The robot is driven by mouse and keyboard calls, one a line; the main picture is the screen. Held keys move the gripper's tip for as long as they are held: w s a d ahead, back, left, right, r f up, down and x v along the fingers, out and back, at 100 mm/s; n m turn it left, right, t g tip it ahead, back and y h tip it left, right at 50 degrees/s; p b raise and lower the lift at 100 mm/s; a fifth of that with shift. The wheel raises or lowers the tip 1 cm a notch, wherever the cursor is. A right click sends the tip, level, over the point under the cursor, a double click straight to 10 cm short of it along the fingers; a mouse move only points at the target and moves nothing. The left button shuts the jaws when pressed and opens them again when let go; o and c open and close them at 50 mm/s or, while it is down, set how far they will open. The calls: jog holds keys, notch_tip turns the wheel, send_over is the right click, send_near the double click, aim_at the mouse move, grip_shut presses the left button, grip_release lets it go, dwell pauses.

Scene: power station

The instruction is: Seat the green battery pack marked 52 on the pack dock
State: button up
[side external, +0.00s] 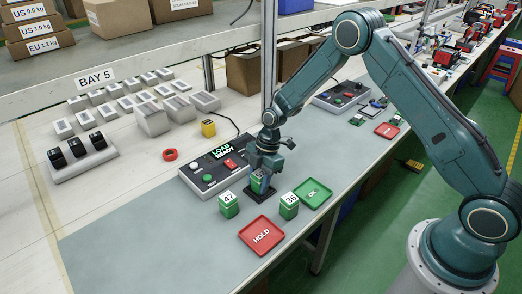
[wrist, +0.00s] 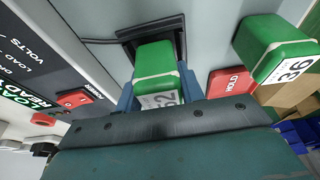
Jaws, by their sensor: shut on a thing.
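The green battery pack marked 52 (wrist: 155,60) is between the blue fingers of my gripper (wrist: 158,88) in the wrist view. Its white label partly shows above the gripper body. In the side view my gripper (side external: 263,178) points down over the black pack dock (side external: 260,195), with the pack (side external: 257,178) mostly hidden between the fingers. The dock's dark rim (wrist: 125,36) shows around the pack's far side in the wrist view. The pack is at or just above the dock; I cannot tell whether it is fully down.
Green packs marked 47 (side external: 229,206) and 36 (side external: 289,206) stand on either side of the dock. A red HOLD tray (side external: 262,236) lies in front, a green OK tray (side external: 313,193) at right. The control box (side external: 215,170) reading LOAD READY sits behind left. The mat's left part is clear.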

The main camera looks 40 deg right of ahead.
jog(key=shift+f, duration=0.1)
jog(key=o, duration=1.2)
jog(key=shift+c, duration=0.2)
jog(key=v, duration=1.4)
